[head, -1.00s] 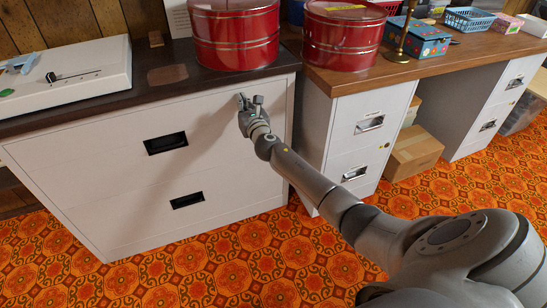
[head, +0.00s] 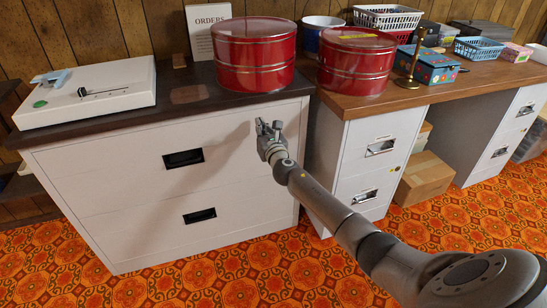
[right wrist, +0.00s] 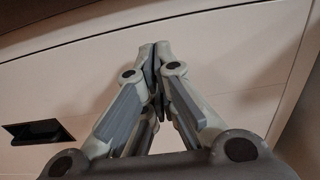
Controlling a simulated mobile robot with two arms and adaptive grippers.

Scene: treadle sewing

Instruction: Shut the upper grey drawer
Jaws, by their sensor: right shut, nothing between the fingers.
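The upper grey drawer (head: 120,172) is the top wide, pale front of the left cabinet, with a black recessed handle (head: 183,158). It looks flush or almost flush with the cabinet; a small gap cannot be ruled out. My right gripper (head: 268,127) is shut and empty, at the upper right of this drawer front, right of the handle. In the right wrist view its fingertips (right wrist: 155,48) meet close to or against the pale front, and the handle (right wrist: 38,132) shows at left; contact is hard to tell. My left gripper is not in view.
A lower drawer (head: 199,215) sits below, seemingly closed. On the dark cabinet top are a red tin (head: 255,60), an ORDERS sign (head: 205,22) and a white device (head: 90,95). A desk with drawers (head: 372,145) stands close at right. Patterned carpet in front is clear.

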